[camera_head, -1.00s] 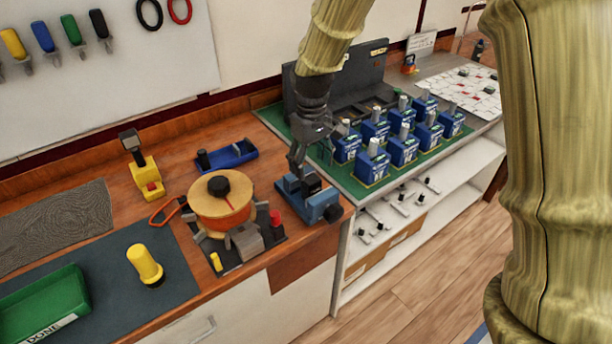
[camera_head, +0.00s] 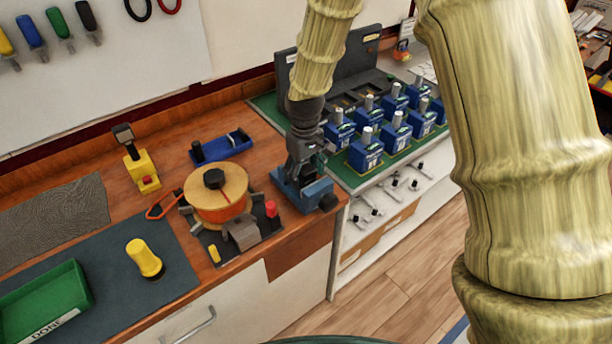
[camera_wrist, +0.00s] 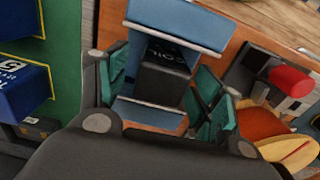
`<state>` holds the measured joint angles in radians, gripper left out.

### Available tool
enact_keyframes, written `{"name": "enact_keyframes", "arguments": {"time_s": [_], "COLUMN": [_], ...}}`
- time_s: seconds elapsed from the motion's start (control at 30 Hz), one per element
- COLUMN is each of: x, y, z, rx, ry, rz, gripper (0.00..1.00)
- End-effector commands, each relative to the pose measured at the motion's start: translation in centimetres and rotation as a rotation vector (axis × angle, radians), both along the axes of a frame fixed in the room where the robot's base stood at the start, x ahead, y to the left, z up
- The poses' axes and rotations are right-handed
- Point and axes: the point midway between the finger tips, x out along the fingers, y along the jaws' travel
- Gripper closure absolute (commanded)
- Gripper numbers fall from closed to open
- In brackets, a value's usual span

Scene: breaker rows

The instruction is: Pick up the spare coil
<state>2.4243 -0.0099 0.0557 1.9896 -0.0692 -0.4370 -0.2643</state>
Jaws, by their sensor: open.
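The spare coil (camera_wrist: 165,72) is a dark block with "COIL" lettering on top. In the wrist view it sits between the two blue jaws of a small vise (camera_wrist: 178,22). In the head view the blue vise (camera_head: 318,193) stands at the right end of the wooden bench, and my gripper hides most of the coil. My gripper (camera_head: 301,165) points down over the vise. In the wrist view my gripper (camera_wrist: 160,82) is open, with one teal-padded finger on each side of the coil. I cannot tell whether the pads touch it.
A winding stand with an orange-wound wooden spool (camera_head: 217,208) is close left of the vise. A blue tray (camera_head: 225,148) lies behind it. Blue breakers (camera_head: 365,151) stand on a green mat to the right. A yellow tool (camera_head: 141,174) and green tray (camera_head: 72,288) are further left.

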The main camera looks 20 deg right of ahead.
Motion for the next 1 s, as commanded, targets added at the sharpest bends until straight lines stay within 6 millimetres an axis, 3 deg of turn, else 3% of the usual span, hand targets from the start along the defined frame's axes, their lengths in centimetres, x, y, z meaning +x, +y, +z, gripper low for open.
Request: {"name": "enact_keyframes", "arguments": {"time_s": [0.3, 0.6, 0.9, 1.0], "x": [0.0, 0.0, 0.0, 0.0], "y": [-0.1, -0.1, -0.1, -0.1], "z": [-2.5, -2.8, -2.8, -2.8], "rx": [0.000, -0.001, 0.000, 0.000], "ry": [0.000, -0.001, -0.001, -0.001], "rz": [0.000, 0.000, 0.000, 0.000], "gripper": [0.34, 0.34, 0.87, 0.89]}}
